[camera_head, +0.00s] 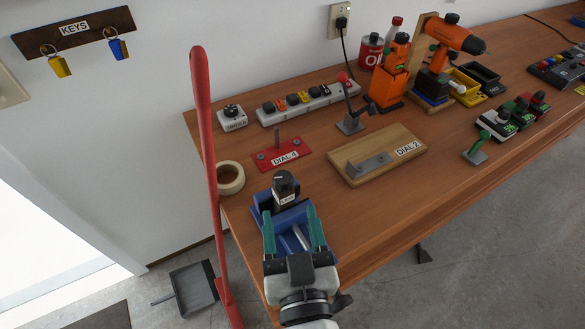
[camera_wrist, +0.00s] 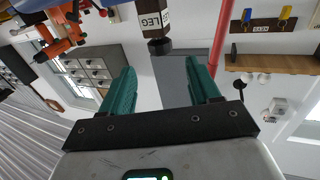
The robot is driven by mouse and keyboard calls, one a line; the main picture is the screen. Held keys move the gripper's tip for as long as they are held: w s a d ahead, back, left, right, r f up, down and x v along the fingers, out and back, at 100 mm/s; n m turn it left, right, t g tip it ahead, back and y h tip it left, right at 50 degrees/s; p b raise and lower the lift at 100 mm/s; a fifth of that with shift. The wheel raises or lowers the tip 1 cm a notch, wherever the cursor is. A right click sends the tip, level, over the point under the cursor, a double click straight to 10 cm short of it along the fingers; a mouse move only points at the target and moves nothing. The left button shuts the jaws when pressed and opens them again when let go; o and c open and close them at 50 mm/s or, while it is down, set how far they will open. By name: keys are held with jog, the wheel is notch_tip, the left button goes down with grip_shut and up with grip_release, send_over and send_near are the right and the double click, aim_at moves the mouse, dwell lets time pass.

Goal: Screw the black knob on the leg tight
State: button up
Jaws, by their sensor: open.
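A black knob (camera_head: 284,184) with a white label stands on a blue block (camera_head: 263,212) at the table's near left edge. In the wrist view, a black piece (camera_wrist: 158,46) lies ahead of my fingers, below a white "LEG" label (camera_wrist: 152,19). My gripper (camera_head: 290,209) is open, with its green fingers just on the near side of the knob. In the wrist view my gripper (camera_wrist: 160,72) has nothing between its fingers. My fingers and wrist hide part of the blue block. I cannot see the knob's thread.
The wooden table (camera_head: 235,212) holds a tape roll (camera_head: 230,178), a red "DIAL 4" plate (camera_head: 281,155) and a wooden "DIAL 2" board (camera_head: 377,155). A red pole (camera_head: 208,150) stands upright just left of the table.

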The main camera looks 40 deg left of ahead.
aim_at(284, 188)
jog(key=p+x, duration=0.1)
jog(key=x, duration=0.8)
jog(key=c, duration=1)
jog(key=shift+a+f+b, duration=0.1)
jog(key=shift+b, duration=0.25)
